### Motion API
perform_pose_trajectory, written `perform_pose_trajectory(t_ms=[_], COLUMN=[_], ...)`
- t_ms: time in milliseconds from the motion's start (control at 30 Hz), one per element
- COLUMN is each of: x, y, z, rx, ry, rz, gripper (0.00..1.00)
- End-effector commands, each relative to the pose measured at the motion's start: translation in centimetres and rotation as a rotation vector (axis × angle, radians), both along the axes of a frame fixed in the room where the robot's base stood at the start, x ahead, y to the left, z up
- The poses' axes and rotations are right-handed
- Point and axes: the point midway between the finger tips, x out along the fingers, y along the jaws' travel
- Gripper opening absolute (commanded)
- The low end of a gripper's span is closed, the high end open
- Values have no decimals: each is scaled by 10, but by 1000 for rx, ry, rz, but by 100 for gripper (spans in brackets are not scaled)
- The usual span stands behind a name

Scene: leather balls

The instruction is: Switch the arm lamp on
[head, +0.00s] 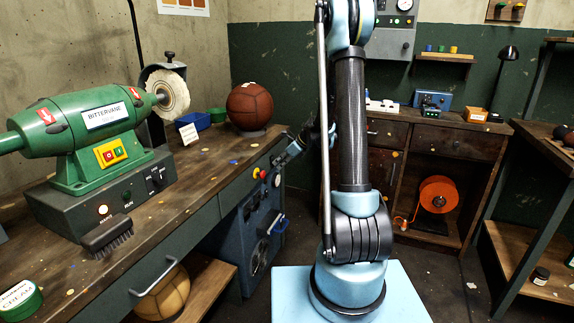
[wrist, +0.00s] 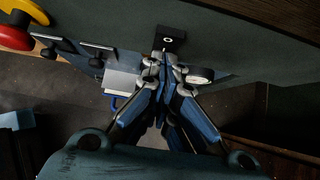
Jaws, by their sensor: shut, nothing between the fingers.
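A black lamp (head: 508,54) with a thin stand is at the back right in the head view. A thin black arm (head: 137,35) also rises behind the green machine and leaves the top of the picture; I cannot tell which is the arm lamp. No lit lamp head is visible. My gripper (head: 281,160) is at the right end of the left bench, near its front panel. In the wrist view my gripper (wrist: 165,64) is shut and empty, its tips at a small black box (wrist: 170,36) with a white ring mark. I cannot tell whether they touch it.
On the bench are a green machine (head: 90,140) and a brown ball (head: 250,106).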

Motion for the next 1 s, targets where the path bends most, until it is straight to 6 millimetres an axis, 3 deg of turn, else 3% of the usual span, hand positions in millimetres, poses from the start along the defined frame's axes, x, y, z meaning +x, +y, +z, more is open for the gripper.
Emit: perform_pose_trajectory(t_ms=[33, 1000], x=[-2, -2], y=[12, 16], z=[-1, 17], rx=[13, 15], ry=[-6, -7], rz=[13, 16], gripper=[0, 0])
